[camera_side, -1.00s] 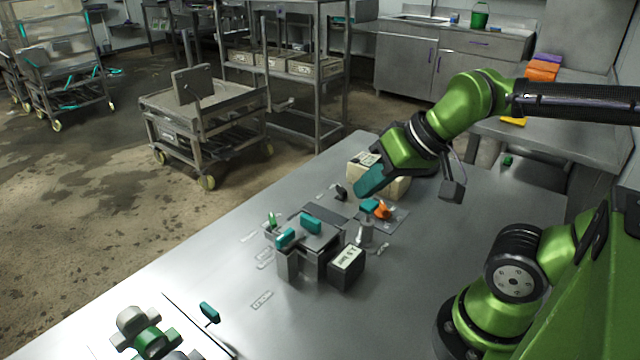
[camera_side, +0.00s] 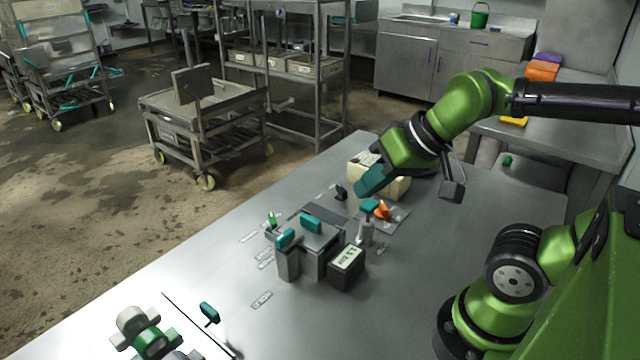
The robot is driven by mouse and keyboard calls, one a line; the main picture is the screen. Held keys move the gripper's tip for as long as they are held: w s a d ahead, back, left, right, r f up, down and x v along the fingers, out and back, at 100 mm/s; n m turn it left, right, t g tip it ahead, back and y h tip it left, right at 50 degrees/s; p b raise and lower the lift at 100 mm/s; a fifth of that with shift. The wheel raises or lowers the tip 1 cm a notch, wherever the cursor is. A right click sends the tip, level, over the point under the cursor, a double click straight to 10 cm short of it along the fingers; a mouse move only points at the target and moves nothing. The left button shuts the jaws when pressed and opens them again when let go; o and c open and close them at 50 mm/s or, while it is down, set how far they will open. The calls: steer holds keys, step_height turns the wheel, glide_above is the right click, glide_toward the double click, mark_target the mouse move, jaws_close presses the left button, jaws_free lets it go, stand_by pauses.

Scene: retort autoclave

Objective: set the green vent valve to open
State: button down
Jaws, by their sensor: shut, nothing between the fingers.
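A small valve with a bright green lever (camera_side: 272,220) stands at the left of the small fixture on the steel table. The lever looks close to upright; I cannot tell its setting. A larger grey valve with a green band (camera_side: 152,344) lies at the table's front left, partly cut off by the frame edge. A teal handle (camera_side: 209,312) stands on a thin stem to its right. I cannot tell which is the vent valve.
A grey block fixture with teal handles (camera_side: 311,223) stands mid-table, with a black labelled box (camera_side: 346,268) at its right.

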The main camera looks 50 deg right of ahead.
steer(key=c, duration=1.8)
jaws_free()
steer(key=shift+c, duration=0.2)
steer(key=shift+o, duration=1.1)
steer(key=shift+f, duration=0.1)
steer(key=o, duration=0.5)
steer(key=shift+w+f+g, duration=0.6)
steer(key=shift+w+f, duration=0.05)
steer(key=shift+w, duration=0.15)
steer(key=w+g, duration=0.1)
steer(key=w, duration=0.6)
steer(key=w+g, duration=0.1)
steer(key=w, duration=0.2)
steer(key=shift+w+d+f+g+h, duration=0.2)
steer(key=shift+d+g+h, duration=0.1)
steer(key=shift+d, duration=0.1)
steer(key=m+g+h, duration=0.1)
steer(key=m+g, duration=0.2)
glide_above(272, 219)
steer(key=shift+f, duration=1.35)
step_height(272, 219, down, 16)
steer(key=shift+f, duration=0.1)
